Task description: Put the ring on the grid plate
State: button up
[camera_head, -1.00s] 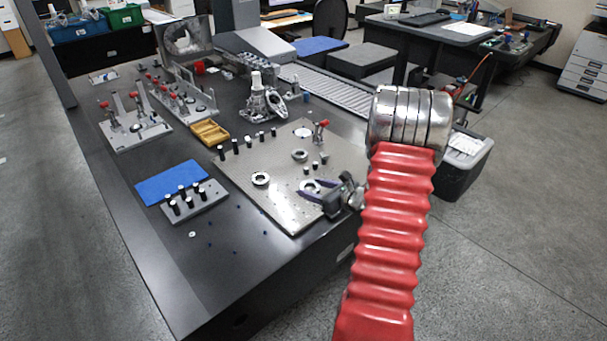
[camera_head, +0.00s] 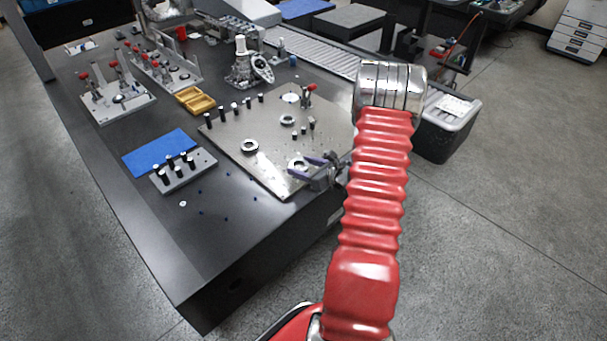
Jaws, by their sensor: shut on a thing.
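The grid plate (camera_head: 232,128) is a flat light-grey metal plate with a grid of small holes, lying on the dark table. My gripper (camera_head: 301,166) is at its front right part, with purple-grey fingers shut on a metal ring (camera_head: 296,162). The fingers hide part of this ring. It appears over the plate near the right front edge; I cannot tell whether it touches the plate. Two other ring-shaped metal parts are on the plate, one at left (camera_head: 250,146) and one farther back (camera_head: 288,120).
Black posts (camera_head: 235,108) stand along the plate's back left edge, and a red-tipped clamp (camera_head: 308,94) at its back corner. A grey block with black pegs (camera_head: 183,176) and a blue mat (camera_head: 160,152) lie left. The front left table is mostly clear.

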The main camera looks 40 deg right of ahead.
jog(key=shift+f, duration=1.75)
jog(key=o, duration=1.4)
jog(key=shift+f, duration=0.1)
jog(key=v, duration=1.2)
jog(key=shift+r, duration=0.2)
